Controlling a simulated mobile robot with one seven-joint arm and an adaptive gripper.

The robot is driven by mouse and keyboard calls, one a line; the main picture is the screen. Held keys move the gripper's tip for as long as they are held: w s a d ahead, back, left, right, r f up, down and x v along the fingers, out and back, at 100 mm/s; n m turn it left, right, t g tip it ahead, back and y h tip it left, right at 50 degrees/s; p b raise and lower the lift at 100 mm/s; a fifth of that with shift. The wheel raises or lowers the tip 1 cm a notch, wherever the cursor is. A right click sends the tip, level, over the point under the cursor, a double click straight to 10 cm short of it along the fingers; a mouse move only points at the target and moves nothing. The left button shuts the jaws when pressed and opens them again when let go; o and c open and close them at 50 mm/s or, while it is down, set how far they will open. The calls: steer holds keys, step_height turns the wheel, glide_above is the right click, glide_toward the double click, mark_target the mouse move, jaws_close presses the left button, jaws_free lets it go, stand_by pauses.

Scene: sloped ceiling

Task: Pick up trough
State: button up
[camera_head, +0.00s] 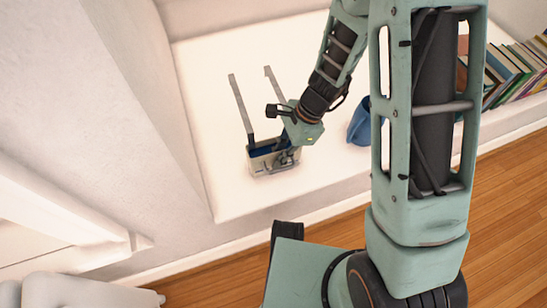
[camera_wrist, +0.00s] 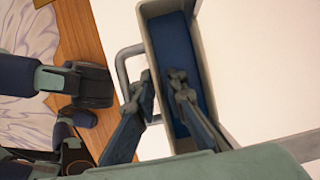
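The trough (camera_head: 262,163) is a small pale box with a blue inside, standing on the white ledge. In the wrist view the trough (camera_wrist: 172,42) is long and narrow, with a grey loop handle on its left side. My gripper (camera_wrist: 163,80) is at the trough, one finger outside its left wall near the handle and the other over or inside the blue interior. The fingers are apart with the wall between them; I see no clear grip. In the head view my gripper (camera_head: 287,157) is small and partly hidden at the trough's right end.
A blue object (camera_head: 360,122) stands to the right, partly behind my arm. A row of books (camera_head: 510,75) is farther right. A wall rises at left; wooden floor (camera_head: 510,210) lies below.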

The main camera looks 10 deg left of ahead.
steer(key=shift+s+a+f, duration=0.1)
steer(key=shift+a+f, duration=0.1)
steer(key=shift+f, duration=0.35)
steer(key=shift+r, duration=0.1)
steer(key=shift+c, duration=0.7)
jaws_close()
steer(key=shift+r, duration=0.1)
